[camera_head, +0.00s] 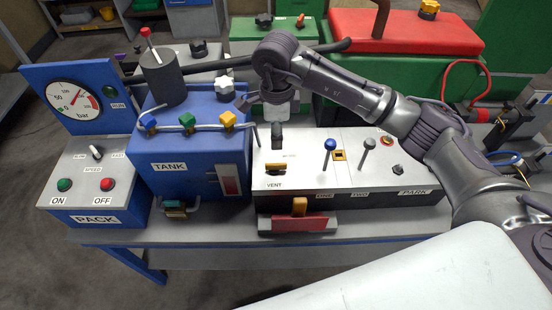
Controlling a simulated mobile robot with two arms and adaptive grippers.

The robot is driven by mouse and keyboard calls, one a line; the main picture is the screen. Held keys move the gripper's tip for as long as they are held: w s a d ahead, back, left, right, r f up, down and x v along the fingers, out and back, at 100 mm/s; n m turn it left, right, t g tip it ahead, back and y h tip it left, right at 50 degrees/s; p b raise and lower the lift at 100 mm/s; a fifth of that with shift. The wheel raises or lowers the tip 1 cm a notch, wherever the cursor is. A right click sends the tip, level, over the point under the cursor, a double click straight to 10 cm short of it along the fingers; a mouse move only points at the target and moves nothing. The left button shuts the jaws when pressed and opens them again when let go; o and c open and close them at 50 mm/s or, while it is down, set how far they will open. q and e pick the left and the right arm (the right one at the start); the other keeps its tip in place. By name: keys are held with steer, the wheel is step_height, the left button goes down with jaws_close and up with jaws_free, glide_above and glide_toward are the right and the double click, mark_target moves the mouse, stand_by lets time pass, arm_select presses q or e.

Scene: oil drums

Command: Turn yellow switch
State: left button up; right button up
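Several yellow parts are in view, and I cannot tell which is the yellow switch. A yellow-orange handle marked VENT (276,168) lies on the white-topped panel (315,180). A yellow knob (228,118) stands on the blue TANK box (172,185). A small yellow square with a dark centre (340,156) is beside the blue-topped lever. My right gripper (266,136) points down between the TANK box and the panel, behind the VENT handle. Its fingers look apart, with nothing visible between them. My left gripper is not in view.
The blue PACK box (95,219) with gauge (73,98) stands at the left. A blue-topped lever (330,145) and a grey lever (369,143) rise from the panel. Green and red machinery (405,30) stands behind. A red block (297,224) is at the panel front.

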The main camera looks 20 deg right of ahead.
mark_target(276, 164)
step_height(276, 164, down, 11)
steer(key=shift+p, duration=1.2)
jaws_close()
